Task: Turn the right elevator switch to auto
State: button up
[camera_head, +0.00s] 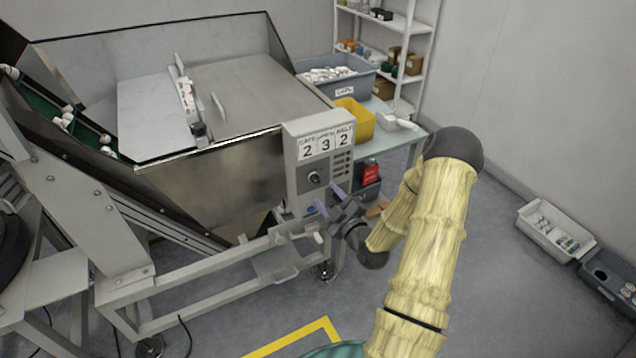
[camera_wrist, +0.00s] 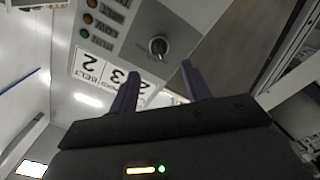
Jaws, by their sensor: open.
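A grey control box (camera_head: 296,139) stands at the front right of the big metal hopper. A dark rotary switch (camera_head: 315,178) is on its face below the numbers 2, 3, 2. In the wrist view the switch (camera_wrist: 158,46) shows as a round dark knob, its pointer setting too small to read. My gripper (camera_head: 328,198) is open and empty in front of the box, below and slightly right of the switch in the head view. In the wrist view the gripper (camera_wrist: 159,70) has its two purple fingers apart, with the knob beyond the gap; I see no contact.
A column of small indicator lights (camera_wrist: 88,18) sits beside the switch. A blue button (camera_head: 310,209) is low on the box, near my fingers. A steel frame rail (camera_head: 210,273) runs below. A yellow bin (camera_head: 355,120) and a red item (camera_head: 370,172) are behind.

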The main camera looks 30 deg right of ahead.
aim_at(316, 181)
jog(key=w, duration=0.6)
jog(key=shift+w+a, duration=0.1)
jog(key=shift+w, duration=0.25)
jog(key=c, duration=1)
